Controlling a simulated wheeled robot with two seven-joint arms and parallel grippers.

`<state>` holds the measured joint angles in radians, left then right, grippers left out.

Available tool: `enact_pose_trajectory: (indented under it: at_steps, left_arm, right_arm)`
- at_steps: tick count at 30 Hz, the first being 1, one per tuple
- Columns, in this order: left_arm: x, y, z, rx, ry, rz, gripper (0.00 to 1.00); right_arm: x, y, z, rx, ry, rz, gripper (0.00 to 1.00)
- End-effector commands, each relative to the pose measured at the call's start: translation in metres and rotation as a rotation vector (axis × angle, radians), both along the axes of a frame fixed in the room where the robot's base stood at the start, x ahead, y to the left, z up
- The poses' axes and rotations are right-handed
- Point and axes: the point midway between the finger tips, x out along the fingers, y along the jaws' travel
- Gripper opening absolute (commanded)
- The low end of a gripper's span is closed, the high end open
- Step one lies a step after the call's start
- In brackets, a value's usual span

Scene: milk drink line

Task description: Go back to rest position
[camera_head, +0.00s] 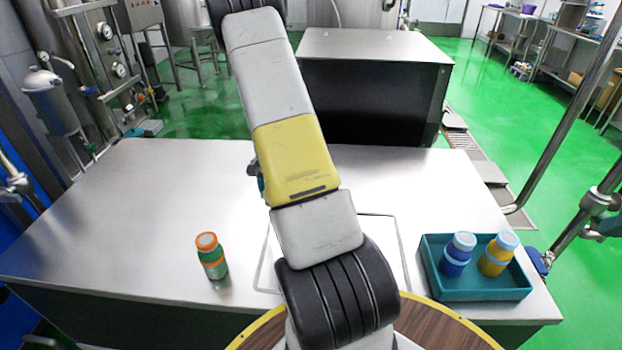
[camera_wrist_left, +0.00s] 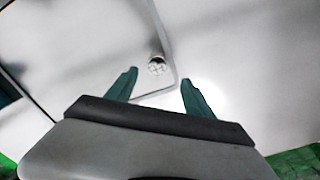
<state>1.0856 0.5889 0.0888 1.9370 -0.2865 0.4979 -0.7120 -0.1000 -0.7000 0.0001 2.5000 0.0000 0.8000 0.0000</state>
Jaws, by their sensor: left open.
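My left gripper (camera_wrist_left: 158,77) shows in the left wrist view with two teal fingers apart and nothing between them. It points toward a pale metal surface with a small round drain (camera_wrist_left: 157,66). In the head view, one of my arms, grey with a yellow link, stretches upward across the middle of the picture. No right gripper can be made out in either view.
A green bottle with an orange cap (camera_head: 211,256) stands on the table, left of the arm. A teal tray (camera_head: 482,294) at the right holds a blue bottle (camera_head: 457,255) and a yellow bottle (camera_head: 497,254). A black cabinet (camera_head: 375,100) stands behind. The table's left part is mostly clear.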

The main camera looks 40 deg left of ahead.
Motion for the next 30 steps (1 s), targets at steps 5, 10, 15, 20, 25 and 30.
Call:
enact_pose_trajectory:
  at_steps: [5, 10, 15, 20, 25, 30]
  left_arm:
    - [0.000, 0.000, 0.000, 0.000, 0.000, 0.000, 0.61]
    - [0.004, -0.002, 0.005, 0.004, -0.004, -0.003, 0.61]
    - [0.042, -0.033, 0.056, 0.039, -0.041, -0.021, 0.61]
    - [0.088, -0.104, 0.141, 0.079, -0.123, -0.041, 0.61]
    - [0.106, -0.194, 0.220, 0.085, -0.233, -0.054, 0.61]
    - [0.091, -0.285, 0.281, 0.047, -0.352, -0.069, 0.61]
  right_arm:
    - [0.000, 0.000, 0.000, 0.000, 0.000, 0.000, 0.82]
    - [0.000, 0.000, 0.000, 0.000, 0.000, 0.000, 0.82]
    - [0.000, 0.000, 0.000, 0.000, 0.000, 0.000, 0.82]
    - [0.000, 0.000, 0.000, 0.000, 0.000, 0.000, 0.82]
    - [0.000, 0.000, 0.000, 0.000, 0.000, 0.000, 0.82]
    - [0.000, 0.000, 0.000, 0.000, 0.000, 0.000, 0.82]
